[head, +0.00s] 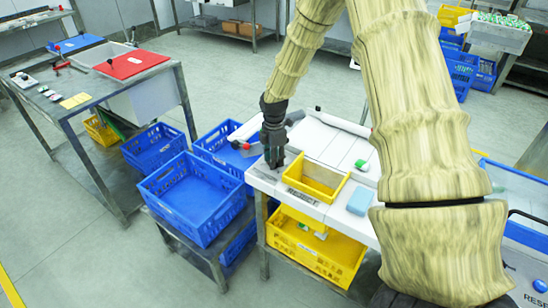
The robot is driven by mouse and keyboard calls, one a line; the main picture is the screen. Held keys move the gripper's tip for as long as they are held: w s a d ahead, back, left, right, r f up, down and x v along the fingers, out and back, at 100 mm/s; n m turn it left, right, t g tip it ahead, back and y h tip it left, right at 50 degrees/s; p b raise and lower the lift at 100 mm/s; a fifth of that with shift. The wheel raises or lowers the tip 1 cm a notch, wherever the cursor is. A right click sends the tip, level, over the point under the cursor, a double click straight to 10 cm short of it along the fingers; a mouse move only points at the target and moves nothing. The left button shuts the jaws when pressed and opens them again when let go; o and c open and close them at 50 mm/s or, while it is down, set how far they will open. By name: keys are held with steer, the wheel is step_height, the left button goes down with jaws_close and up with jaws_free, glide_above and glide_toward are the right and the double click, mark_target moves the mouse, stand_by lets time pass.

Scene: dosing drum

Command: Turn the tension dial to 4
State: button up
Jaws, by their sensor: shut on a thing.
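My gripper (273,160) points down at the left end of a white-topped bench (264,184), just left of the yellow reject bin. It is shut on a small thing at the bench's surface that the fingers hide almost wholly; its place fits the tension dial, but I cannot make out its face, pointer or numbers. No other dial can be told in this view.
The yellow bin marked REJECT (318,190) stands close right of the gripper, with a light blue block (360,200) beyond it. Blue crates (195,200) stand left and lower. A grey workbench (72,100) with a red panel (131,63) is farther left. Open floor lies behind.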

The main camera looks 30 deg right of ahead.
steer(key=m+p, duration=0.1)
steer(key=m, duration=0.3)
steer(key=shift+r, duration=0.1)
steer(key=m+p, duration=0.1)
steer(key=m, duration=0.8)
steer(key=shift+w+m, duration=0.1)
steer(key=shift+m, duration=0.2)
steer(key=m+p, duration=0.1)
steer(key=m, duration=0.7)
steer(key=m+p, duration=0.1)
steer(key=m, duration=0.3)
steer(key=shift+d+m, duration=0.1)
steer(key=shift+m, duration=0.2)
steer(key=m, duration=0.4)
steer(key=shift+p, duration=0.35)
steer(key=shift+m+p, duration=0.35)
steer(key=shift+m, duration=1.65)
